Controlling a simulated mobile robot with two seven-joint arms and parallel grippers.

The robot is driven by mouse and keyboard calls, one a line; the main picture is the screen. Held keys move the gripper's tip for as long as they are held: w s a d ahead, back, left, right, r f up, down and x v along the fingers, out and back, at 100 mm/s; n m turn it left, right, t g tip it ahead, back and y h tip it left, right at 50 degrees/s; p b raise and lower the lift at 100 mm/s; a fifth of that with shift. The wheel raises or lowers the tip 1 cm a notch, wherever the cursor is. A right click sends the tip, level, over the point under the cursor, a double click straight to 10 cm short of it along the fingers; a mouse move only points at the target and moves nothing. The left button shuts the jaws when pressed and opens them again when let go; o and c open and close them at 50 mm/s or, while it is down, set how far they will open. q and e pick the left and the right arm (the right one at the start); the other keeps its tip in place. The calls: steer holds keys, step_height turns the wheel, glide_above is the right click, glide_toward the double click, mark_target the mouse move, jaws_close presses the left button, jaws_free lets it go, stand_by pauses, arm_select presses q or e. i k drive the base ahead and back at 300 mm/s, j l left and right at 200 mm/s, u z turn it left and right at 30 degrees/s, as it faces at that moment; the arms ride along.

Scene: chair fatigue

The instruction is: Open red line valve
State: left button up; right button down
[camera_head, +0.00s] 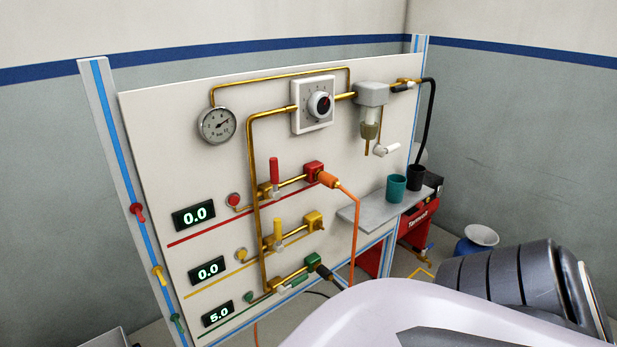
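The red line valve has a red lever handle (274,171) that stands upright, across its brass pipe, on the white panel (180,120). A red block (313,170) sits right of it, with an orange connector (332,180) and orange hose attached. The display (194,215) beside the red line reads 0.0. Below, a yellow lever (278,232) also stands upright, with a 0.0 display (208,270). The green lever (294,281) lies along its pipe, and its display (218,314) reads 5.0. Part of my arm fills the lower right. Neither gripper shows.
A round gauge (217,125), a dial (320,105) and a filter unit (371,105) are on the upper panel. A shelf (375,211) with a teal cup (396,188) and a black cup (416,177) juts out at right. The orange hose hangs in front of the panel.

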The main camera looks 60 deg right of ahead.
mark_target(275, 177)
steer(key=i+z, duration=0.1)
steer(key=z, duration=0.25)
steer(key=i+j+z, duration=0.1)
steer(key=z, duration=0.3)
steer(key=j+z, duration=0.2)
steer(key=z, duration=0.15)
steer(key=i+j+z, duration=0.2)
steer(key=z, duration=0.15)
steer(key=i+j+z, duration=0.15)
steer(key=j+z, duration=0.2)
steer(key=i+j+z, duration=0.1)
steer(key=j+z, duration=0.25)
